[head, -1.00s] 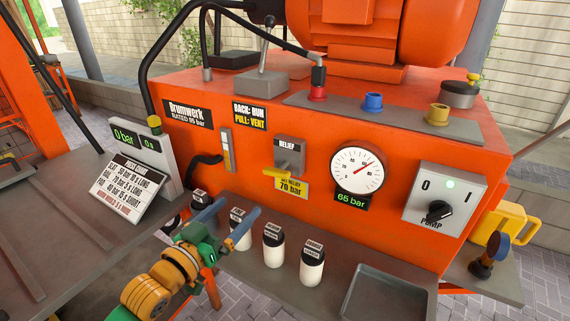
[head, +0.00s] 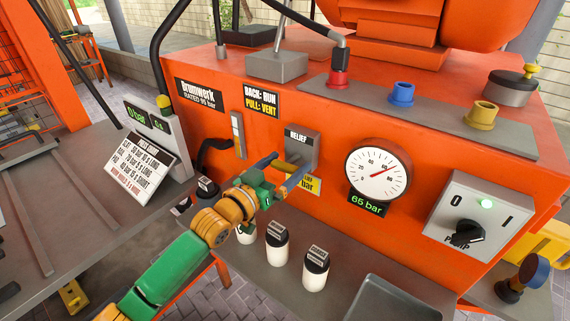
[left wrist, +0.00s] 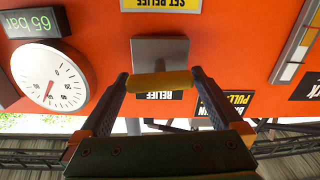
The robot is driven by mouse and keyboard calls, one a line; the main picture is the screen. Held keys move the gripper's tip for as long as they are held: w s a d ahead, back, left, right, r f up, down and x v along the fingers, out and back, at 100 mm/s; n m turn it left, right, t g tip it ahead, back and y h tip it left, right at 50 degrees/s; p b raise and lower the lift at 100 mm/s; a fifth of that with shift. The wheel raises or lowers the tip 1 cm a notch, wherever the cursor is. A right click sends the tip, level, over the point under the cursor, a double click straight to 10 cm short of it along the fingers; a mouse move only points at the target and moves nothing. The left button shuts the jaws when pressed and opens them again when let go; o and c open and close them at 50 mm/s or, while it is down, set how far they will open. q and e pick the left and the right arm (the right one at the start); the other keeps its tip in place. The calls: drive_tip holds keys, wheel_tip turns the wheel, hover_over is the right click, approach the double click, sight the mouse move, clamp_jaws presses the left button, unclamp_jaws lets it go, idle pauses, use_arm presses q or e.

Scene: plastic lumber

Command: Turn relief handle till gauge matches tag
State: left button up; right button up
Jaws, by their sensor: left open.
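The yellow relief handle (head: 286,168) sits on a grey relief block (head: 302,150) on the orange machine front. My left gripper (head: 279,173) is open, with one finger on each side of the handle. In the left wrist view, which is upside down, the handle (left wrist: 160,83) lies crosswise between the fingertips; firm contact cannot be told. The round gauge (head: 378,173) has a red needle, and its green display (head: 366,204) reads 65 bar. The yellow tag (head: 309,186) below the handle is partly hidden by my gripper; "bar" shows. My right gripper is not in view.
A pump switch panel (head: 474,222) with a green light is right of the gauge. White bottles (head: 277,245) with dark caps stand on the ledge below my left arm. A grey tray (head: 395,300) is at the ledge's right. A sign (head: 140,167) stands at the left.

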use_arm(q)
drive_tip(key=shift+s+a, duration=0.1)
drive_tip(key=shift+s, duration=0.05)
drive_tip(key=shift+c, duration=0.2)
drive_tip(key=c, duration=1)
drive_tip(key=m, duration=0.3)
drive_tip(key=shift+r+m, duration=0.1)
drive_tip(key=shift+m, duration=0.3)
drive_tip(key=m+p, duration=0.1)
drive_tip(key=m, duration=0.2)
drive_tip(key=shift+m, duration=0.3)
drive_tip(key=m, duration=0.3)
drive_tip(key=shift+s+d, duration=0.1)
drive_tip(key=shift+d, duration=0.1)
drive_tip(key=shift+m+p, duration=0.35)
drive_tip(key=shift+m, duration=1.35)
drive_tip(key=shift+f+m, duration=0.2)
drive_tip(key=shift+m, duration=0.1)
